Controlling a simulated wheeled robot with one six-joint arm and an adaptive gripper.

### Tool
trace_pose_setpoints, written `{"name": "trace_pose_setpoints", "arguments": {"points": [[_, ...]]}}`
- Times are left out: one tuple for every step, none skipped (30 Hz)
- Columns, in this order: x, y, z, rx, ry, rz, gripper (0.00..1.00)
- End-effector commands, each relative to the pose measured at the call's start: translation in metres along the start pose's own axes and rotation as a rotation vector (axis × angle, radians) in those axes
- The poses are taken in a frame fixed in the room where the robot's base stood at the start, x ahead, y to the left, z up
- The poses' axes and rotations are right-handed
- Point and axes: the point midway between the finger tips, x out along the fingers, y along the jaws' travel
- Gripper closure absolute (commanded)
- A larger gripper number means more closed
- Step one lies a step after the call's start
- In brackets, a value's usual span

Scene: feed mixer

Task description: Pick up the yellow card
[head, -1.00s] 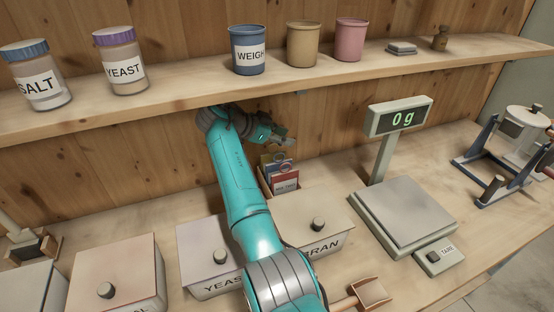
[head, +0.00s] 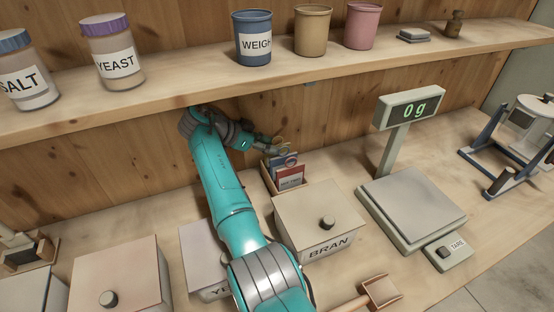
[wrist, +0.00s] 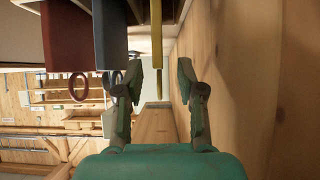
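The yellow card is seen edge-on in the wrist view (wrist: 157,40) as a thin strip in line with the gap between my fingertips. In the head view a small yellowish ring shows beside my gripper (head: 278,146), and the rest of that card is hidden. My gripper (wrist: 160,78) is open, with one finger on each side of the strip and no clear contact. A red card (wrist: 70,40) and a blue card (wrist: 110,35) hang to the left in the wrist view. They stand at the front of the wooden card holder (head: 268,182).
The shelf (head: 200,102) runs above my arm, and the wooden back wall (head: 130,165) is close behind my gripper. The bran bin (head: 315,215) stands in front of the holder. The scale (head: 410,205) stands to the right.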

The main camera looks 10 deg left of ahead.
Motion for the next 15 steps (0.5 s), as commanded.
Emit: {"name": "trace_pose_setpoints", "arguments": {"points": [[0.003,0.000,0.000,0.000,0.000,0.000,0.61],[0.004,0.000,0.000,0.000,0.000,0.000,0.61],[0.006,0.000,0.000,0.000,0.000,0.000,0.61],[0.008,0.000,-0.001,0.001,0.000,0.000,0.61],[0.011,0.000,-0.001,0.001,0.000,0.001,0.61],[0.015,0.000,-0.001,0.001,0.000,0.001,0.61],[0.018,0.001,-0.001,0.001,0.000,0.001,0.61],[0.022,0.001,-0.002,0.001,0.000,0.001,0.61],[0.028,0.001,-0.002,0.001,0.000,0.001,0.61],[0.032,0.001,-0.002,0.001,0.000,0.001,0.61],[0.036,0.001,-0.003,0.001,0.000,0.001,0.61],[0.042,0.001,-0.003,0.001,0.000,0.001,0.61],[0.046,0.001,-0.003,0.001,0.000,0.001,0.61],[0.049,0.001,-0.003,0.001,0.000,0.001,0.61],[0.052,0.001,-0.003,0.001,0.000,0.000,0.61]]}}
